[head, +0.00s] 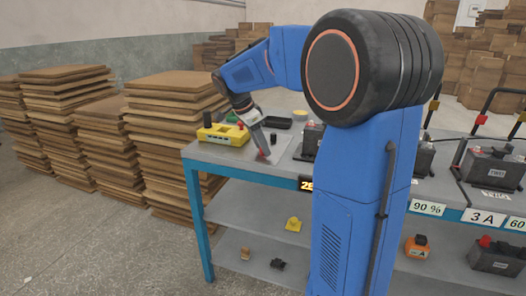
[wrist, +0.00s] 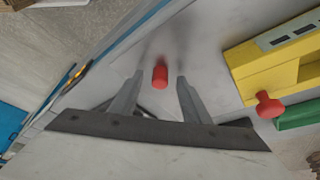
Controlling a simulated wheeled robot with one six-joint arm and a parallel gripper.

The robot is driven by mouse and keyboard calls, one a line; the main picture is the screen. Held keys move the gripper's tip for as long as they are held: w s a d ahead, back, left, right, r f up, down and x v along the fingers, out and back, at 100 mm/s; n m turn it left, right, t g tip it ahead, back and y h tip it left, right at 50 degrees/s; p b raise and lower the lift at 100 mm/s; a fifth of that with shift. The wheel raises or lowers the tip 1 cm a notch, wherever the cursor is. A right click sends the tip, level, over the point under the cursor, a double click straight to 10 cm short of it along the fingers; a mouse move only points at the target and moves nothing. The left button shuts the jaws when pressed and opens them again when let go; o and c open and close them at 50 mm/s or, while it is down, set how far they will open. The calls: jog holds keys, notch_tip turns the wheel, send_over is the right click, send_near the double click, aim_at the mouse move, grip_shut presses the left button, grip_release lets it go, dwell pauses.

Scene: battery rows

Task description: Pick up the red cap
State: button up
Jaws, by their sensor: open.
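The red cap (wrist: 160,76) is a small red cylinder on the grey-white table top. In the wrist view it appears centred between the two fingertips of my gripper (wrist: 160,80), with a gap on each side. My gripper is open and empty, pointing down. In the head view my gripper (head: 264,147) is low over the left part of the table, and the red cap (head: 262,153) shows as a small red spot at its tip. I cannot tell whether the fingertips have reached the cap's depth.
A yellow device (head: 222,134) stands left of my gripper in the head view; in the wrist view it has a red knob (wrist: 268,105). A black tray (head: 278,122) lies behind. A battery (head: 312,140) stands to the right. The table's teal edge (head: 196,190) is close by.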

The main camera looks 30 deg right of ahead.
grip_shut()
